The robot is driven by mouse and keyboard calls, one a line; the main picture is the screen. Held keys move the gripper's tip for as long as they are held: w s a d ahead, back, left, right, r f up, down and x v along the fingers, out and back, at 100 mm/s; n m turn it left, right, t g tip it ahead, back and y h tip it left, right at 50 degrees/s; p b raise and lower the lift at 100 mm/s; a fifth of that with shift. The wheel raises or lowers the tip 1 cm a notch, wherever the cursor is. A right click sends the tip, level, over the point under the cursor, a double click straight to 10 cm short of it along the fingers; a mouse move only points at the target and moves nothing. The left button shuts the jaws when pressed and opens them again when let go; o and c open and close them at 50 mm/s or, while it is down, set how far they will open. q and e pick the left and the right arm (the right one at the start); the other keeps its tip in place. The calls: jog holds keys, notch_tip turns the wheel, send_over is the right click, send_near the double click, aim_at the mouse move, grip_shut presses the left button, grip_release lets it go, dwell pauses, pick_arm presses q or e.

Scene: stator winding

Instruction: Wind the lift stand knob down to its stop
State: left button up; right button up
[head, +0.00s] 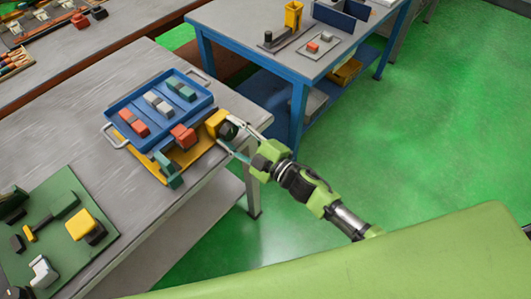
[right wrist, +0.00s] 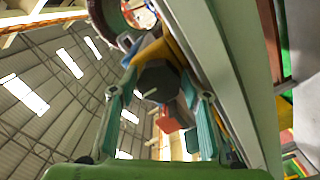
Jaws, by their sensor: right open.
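The yellow lift stand (head: 205,148) is at the right edge of the grey workbench, partly hidden by the blue tray. Its dark knob (head: 228,131) faces my right gripper (head: 231,134). In the right wrist view the dark, many-sided knob (right wrist: 158,80) lies between the two teal-padded fingers of the right gripper (right wrist: 158,104). The fingers are open, and a gap shows on each side of the knob. I cannot tell how high the stand is set. My left gripper is not in view.
A green mat (head: 65,235) with several parts lies at the lower left. A blue table (head: 235,32) stands behind. The green floor to the right is clear.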

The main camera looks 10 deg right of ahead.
jog(key=m+p, duration=0.1)
jog(key=m, duration=0.3)
jog(key=shift+r+m, duration=0.15)
jog(key=shift+m, duration=0.25)
jog(key=m, duration=0.5)
jog(key=shift+p, duration=0.35)
jog(key=m, duration=0.4)
jog(key=shift+m, duration=0.4)
jog(key=m, duration=0.4)
jog(key=b+v, duration=0.2)
jog(key=v, duration=1.2)
jog(key=w+a+n, duration=0.2)
jog(key=w+n, duration=0.1)
jog(key=n, duration=0.2)
jog(key=w+a+n, duration=0.3)
jog(key=w+n, duration=0.1)
jog(key=n, duration=0.1)
jog(key=w+a+n, duration=0.2)
jog(key=w+n, duration=0.1)
jog(key=n, duration=0.2)
jog(key=shift+w+a, duration=0.15)
jog(key=shift+w, duration=0.05)
jog(key=shift+s+m, duration=0.15)
jog(key=shift+m, duration=0.45)
jog(key=m, duration=0.5)
jog(key=shift+s+m, duration=0.1)
jog(key=shift+m, duration=0.2)
jog(key=b+v, duration=0.2)
jog(key=v, duration=1.2)
